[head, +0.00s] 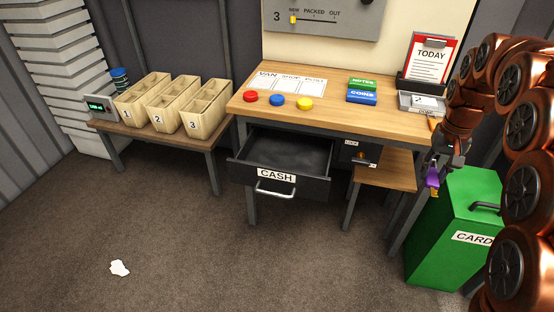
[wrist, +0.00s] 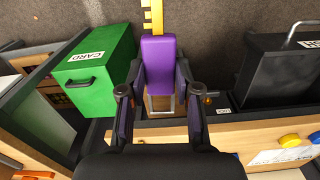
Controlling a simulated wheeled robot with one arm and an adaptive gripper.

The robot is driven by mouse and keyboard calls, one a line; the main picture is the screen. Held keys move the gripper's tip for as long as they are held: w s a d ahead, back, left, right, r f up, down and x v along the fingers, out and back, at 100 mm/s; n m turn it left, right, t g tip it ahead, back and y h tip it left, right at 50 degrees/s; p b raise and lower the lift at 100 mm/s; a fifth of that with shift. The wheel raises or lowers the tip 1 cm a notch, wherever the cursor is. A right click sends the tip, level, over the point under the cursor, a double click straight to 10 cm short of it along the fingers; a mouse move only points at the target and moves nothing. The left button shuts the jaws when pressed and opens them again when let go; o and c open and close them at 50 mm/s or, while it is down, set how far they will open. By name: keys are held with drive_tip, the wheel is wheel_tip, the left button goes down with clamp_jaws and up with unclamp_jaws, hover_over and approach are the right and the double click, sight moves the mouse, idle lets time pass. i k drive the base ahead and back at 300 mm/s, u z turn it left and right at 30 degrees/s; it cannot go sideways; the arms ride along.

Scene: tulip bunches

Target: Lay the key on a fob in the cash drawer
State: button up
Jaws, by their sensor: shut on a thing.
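My gripper (head: 435,168) is shut on the purple fob (head: 432,179), to the right of the desk and beside the green bin. In the wrist view my gripper (wrist: 158,88) has its fingers on either side of the purple fob (wrist: 158,62). The yellow key (wrist: 153,16) sticks out beyond the fob, up to the picture's top edge. The cash drawer (head: 312,189) is pulled open under the desk, with a CASH label and a metal handle. Its inside looks empty. It also shows in the wrist view (wrist: 285,80), at right. The gripper is well to the drawer's right.
The desk (head: 350,117) carries red, blue and yellow discs, NOTES and COINS blocks and a TODAY stand. A lock unit (head: 358,153) and low wooden shelf (head: 385,170) lie between gripper and drawer. A green CARD bin (head: 440,240) stands below. Floor before the drawer is clear.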

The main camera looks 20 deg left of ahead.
sight(293, 164)
drive_tip(key=u, duration=1.5)
drive_tip(key=i, duration=0.95)
